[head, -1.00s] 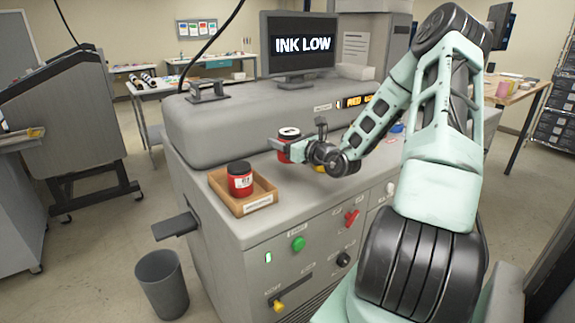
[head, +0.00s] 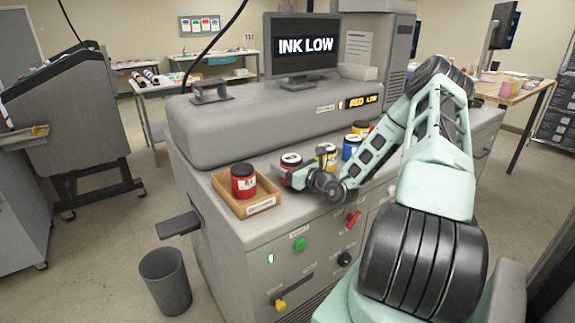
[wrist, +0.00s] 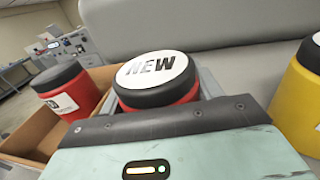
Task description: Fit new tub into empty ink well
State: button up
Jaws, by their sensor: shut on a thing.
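My gripper (head: 307,172) is shut on a red tub with a black rim and a white lid (head: 291,160), low over the machine top. In the wrist view the lid of this new tub (wrist: 152,72) reads "NEW", and the tub looks upright between the jaws. Its base and the ink well under it are hidden, so I cannot tell whether it is seated. A second red tub (head: 243,182) with a black lid stands in the cardboard tray (head: 262,204) to the left; it also shows in the wrist view (wrist: 70,92).
A yellow tub (wrist: 302,95) stands close right of my gripper. The monitor (head: 300,45) reads "INK LOW".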

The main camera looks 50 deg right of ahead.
jog(key=o, duration=1.2)
jog(key=shift+f, duration=0.15)
